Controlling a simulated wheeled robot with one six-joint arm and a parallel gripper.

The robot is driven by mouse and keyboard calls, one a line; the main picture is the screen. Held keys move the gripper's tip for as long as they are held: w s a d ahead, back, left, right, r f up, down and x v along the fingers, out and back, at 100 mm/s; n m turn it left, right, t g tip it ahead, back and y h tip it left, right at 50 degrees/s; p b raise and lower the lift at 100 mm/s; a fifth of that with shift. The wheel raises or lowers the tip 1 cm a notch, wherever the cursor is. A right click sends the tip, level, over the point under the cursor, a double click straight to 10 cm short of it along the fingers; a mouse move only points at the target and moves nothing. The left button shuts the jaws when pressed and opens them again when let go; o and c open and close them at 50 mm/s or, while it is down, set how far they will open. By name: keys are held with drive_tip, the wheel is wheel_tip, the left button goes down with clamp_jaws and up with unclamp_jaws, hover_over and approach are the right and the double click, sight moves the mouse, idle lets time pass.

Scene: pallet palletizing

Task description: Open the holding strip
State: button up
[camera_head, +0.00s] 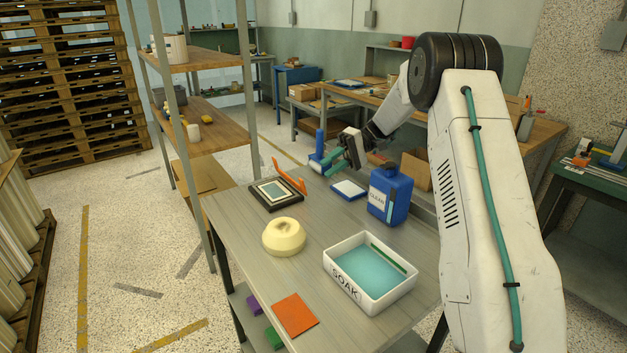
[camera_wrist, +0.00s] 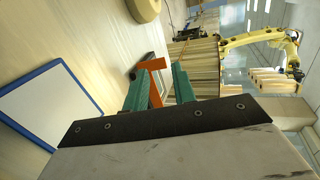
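The holding strip looks to be the orange bar (camera_head: 289,176) on the dark framed plate (camera_head: 277,195) at the table's far left; it stands tilted up from the frame. In the wrist view the orange strip (camera_wrist: 154,82) shows beyond and between my green fingertips. My gripper (camera_head: 328,165) is above the table's far end, right of the strip, with its fingers pointing left toward it. The fingers are apart, with a visible gap in the wrist view (camera_wrist: 158,88). I see no clear contact with the strip, though the fingertips partly overlap it in the wrist view.
A blue-edged white pad (camera_head: 349,189) and a blue jug (camera_head: 390,194) stand near my gripper. A cream ring (camera_head: 284,237), a white SOAK tray (camera_head: 345,285) and an orange sheet (camera_head: 295,315) lie nearer. A shelf rack (camera_head: 200,135) stands left of the table.

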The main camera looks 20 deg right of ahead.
drive_tip(key=s+a+r+m+h, duration=0.1)
drive_tip(key=s+a+r+h, duration=0.4)
drive_tip(key=s, duration=0.4)
drive_tip(key=s+a+r+h, duration=0.2)
drive_tip(key=s+a+r, duration=0.3)
drive_tip(key=s+r, duration=0.3)
drive_tip(key=s+f+t+h, duration=0.35)
drive_tip(key=s+h, duration=0.25)
drive_tip(key=s, duration=1.3)
drive_tip(key=n+h, duration=0.1)
drive_tip(key=h, duration=0.2)
hover_over(301, 179)
drive_tip(key=a, duration=0.1)
drive_tip(key=f, duration=0.6)
drive_tip(key=shift+s+a+f, duration=0.1)
drive_tip(key=shift+s+a, duration=0.1)
drive_tip(key=shift+s, duration=0.2)
drive_tip(key=shift+w+f+h, duration=0.1)
drive_tip(key=shift+w+h, duration=0.2)
drive_tip(key=x, duration=0.7)
drive_tip(key=shift+w+f, duration=0.1)
drive_tip(key=shift+f, duration=0.2)
